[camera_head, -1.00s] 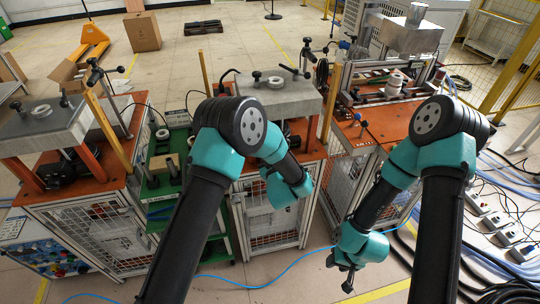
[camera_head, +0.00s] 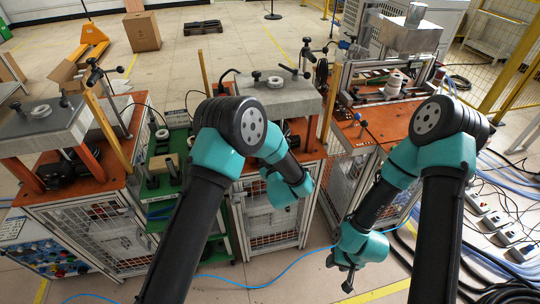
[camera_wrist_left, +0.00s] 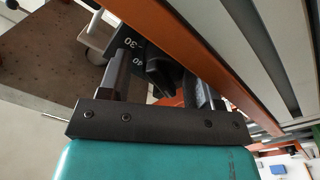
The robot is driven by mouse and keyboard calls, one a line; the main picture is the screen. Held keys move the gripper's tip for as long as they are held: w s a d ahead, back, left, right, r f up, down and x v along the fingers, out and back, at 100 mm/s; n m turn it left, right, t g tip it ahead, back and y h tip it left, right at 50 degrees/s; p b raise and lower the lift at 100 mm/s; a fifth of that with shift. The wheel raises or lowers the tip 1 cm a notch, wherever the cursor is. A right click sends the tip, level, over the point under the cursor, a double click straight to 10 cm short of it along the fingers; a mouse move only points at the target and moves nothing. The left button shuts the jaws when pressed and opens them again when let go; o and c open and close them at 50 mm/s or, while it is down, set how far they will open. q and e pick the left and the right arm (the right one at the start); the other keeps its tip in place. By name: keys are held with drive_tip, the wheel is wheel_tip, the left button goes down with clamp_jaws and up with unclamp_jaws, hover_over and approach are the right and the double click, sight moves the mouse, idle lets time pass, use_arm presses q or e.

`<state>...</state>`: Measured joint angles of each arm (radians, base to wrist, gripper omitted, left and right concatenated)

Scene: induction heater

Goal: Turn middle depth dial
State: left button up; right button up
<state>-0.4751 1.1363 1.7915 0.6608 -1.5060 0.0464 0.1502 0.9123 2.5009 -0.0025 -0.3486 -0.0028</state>
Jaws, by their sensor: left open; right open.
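In the left wrist view a black dial (camera_wrist_left: 136,56) with white numbers such as 30 and 40 shows at my left gripper (camera_wrist_left: 158,82). The gripper's two fingers are apart, with dark parts of the dial between and behind them. Whether the fingers touch it I cannot tell. In the head view my left arm reaches to the middle machine (camera_head: 275,95), and its fingers and the dial are hidden there by the arm. My right gripper (camera_head: 347,281) hangs low in front of the right machine, pointing down, apart from anything.
An orange plate edge (camera_wrist_left: 205,65) runs close beside the left gripper's fingers. Left (camera_head: 45,125) and right (camera_head: 385,125) machines flank the middle one, with a green rack (camera_head: 170,165) between the left and middle ones. Hoses and cables lie on the floor at right.

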use_arm(q)
drive_tip(key=shift+s+a+f+m, duration=0.1)
drive_tip(key=shift+a+f+m, duration=0.05)
drive_tip(key=shift+f+m, duration=0.15)
